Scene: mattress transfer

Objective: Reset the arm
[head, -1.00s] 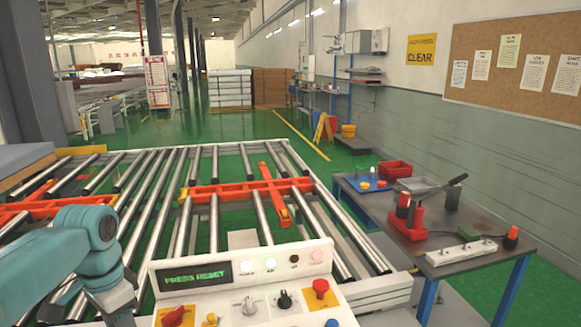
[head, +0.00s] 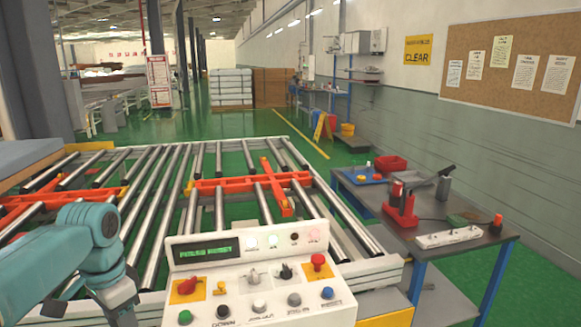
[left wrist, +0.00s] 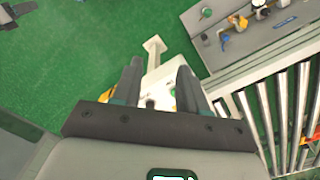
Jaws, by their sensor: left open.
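My left arm, teal, comes in from the left in the head view and ends beside the control panel (head: 262,262); its fingers are not visible there. In the left wrist view my left gripper (left wrist: 160,66) is open, its two dark fingers apart and empty. A white part of the panel (left wrist: 160,84) shows between and below them. The panel has a small green display (head: 206,251), a red knob on a yellow plate (head: 187,287), a red mushroom button (head: 318,262), black and grey knobs and several push buttons. My right gripper is in neither view.
A roller conveyor (head: 150,205) with orange crossbars stands behind the panel. A workbench (head: 455,262) with red tools and a power strip stands at the right. A mattress-like blue-grey slab (head: 25,158) is at the left edge. Green floor is open beyond.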

